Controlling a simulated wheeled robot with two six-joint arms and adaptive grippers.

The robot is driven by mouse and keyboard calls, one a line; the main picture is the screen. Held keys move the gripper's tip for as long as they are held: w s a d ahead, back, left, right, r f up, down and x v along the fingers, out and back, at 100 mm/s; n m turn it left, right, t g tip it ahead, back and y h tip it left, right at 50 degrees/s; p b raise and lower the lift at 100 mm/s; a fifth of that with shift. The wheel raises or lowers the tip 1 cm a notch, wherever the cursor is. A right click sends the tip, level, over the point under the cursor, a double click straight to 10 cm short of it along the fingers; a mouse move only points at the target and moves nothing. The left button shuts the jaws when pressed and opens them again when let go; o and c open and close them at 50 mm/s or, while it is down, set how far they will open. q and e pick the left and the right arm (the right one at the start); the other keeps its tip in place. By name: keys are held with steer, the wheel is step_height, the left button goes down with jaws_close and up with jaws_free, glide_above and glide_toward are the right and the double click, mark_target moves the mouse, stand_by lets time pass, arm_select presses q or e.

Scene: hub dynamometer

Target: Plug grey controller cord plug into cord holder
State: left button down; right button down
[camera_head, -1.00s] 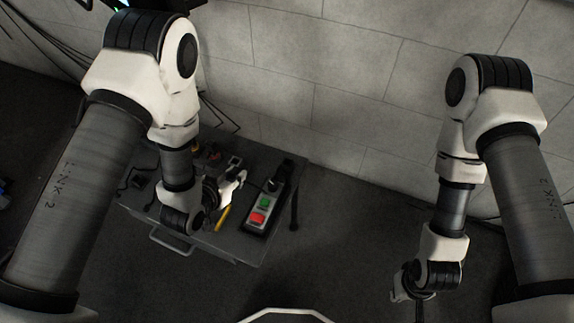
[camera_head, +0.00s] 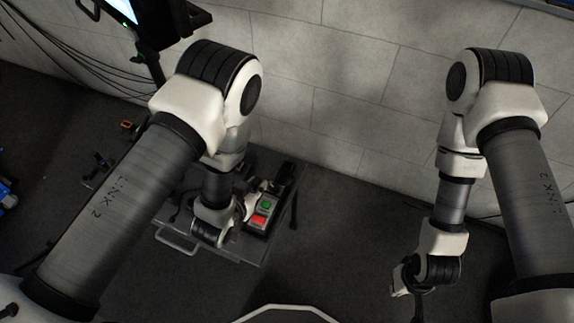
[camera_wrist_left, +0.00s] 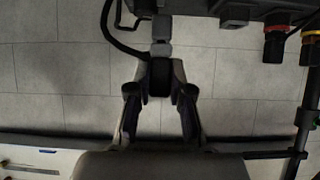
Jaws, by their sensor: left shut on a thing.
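In the left wrist view my left gripper (camera_wrist_left: 160,95) is shut on a dark plug body (camera_wrist_left: 160,78). A grey end (camera_wrist_left: 161,28) points up from it in that view, and a black cord (camera_wrist_left: 115,38) curves beside it. The grey end is close to a dark housing (camera_wrist_left: 200,6) at the top edge; I cannot tell if they touch. I cannot pick out the cord holder. My right gripper (camera_head: 404,282) hangs apart, right of the table.
The grey table (camera_head: 235,245) has a handle at its front left. Red (camera_wrist_left: 273,45) and yellow-ringed connectors (camera_wrist_left: 312,38) show in the left wrist view. A monitor (camera_head: 122,10) stands behind, near the block wall. The floor between the table and my right arm is clear.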

arm_select(q)
steer(key=shift+s+d+r+p, duration=0.15)
steer(key=shift+d+p, duration=0.2)
steer(key=shift+p, duration=0.85)
steer(key=shift+s+d+r+p, duration=0.15)
steer(key=shift+d+p, duration=0.2)
steer(key=shift+p, duration=0.8)
steer(key=shift+s+d+f+p, duration=0.15)
steer(key=shift+d+p, duration=0.05)
steer(key=shift+p, duration=0.5)
steer(key=shift+f, duration=0.15)
steer(key=w+d+b, duration=0.3)
steer(key=w+d, duration=0.2)
steer(key=w, duration=0.9)
steer(key=shift+w+d, duration=0.15)
steer(key=shift+w, duration=0.15)
steer(key=shift+f+b, duration=1.6)
steer(key=shift+f, duration=0.35)
